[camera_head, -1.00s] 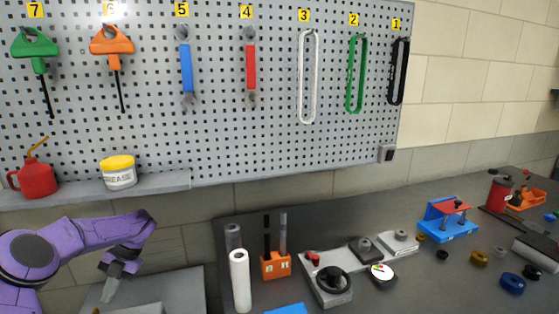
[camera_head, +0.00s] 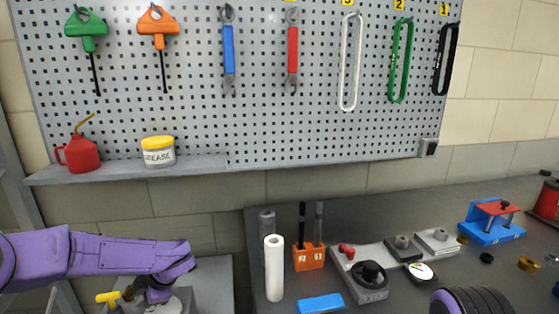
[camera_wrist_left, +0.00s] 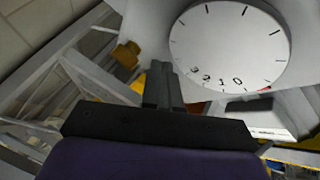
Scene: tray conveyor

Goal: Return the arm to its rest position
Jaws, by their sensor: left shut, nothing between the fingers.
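My left arm comes in low from the left in the head view, and its purple wrist bends down to my left gripper (camera_head: 158,295) at the bottom edge. In the left wrist view the gripper's dark fingers (camera_wrist_left: 163,82) are together with nothing between them. A white round dial (camera_wrist_left: 228,45) with black marks and digits lies just beyond and right of the fingertips. Whether they touch it cannot be told. A pale round face, perhaps the same dial (camera_head: 172,306), shows partly beneath the gripper in the head view. My right gripper is out of view.
A yellow handle (camera_head: 108,297) stands left of the gripper. A white roll (camera_head: 274,268), an orange holder (camera_head: 309,257) and a blue block (camera_head: 321,303) are on the bench to the right. The pegboard shelf (camera_head: 200,163) carries a red oil can (camera_head: 80,153) and a grease tub (camera_head: 158,152).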

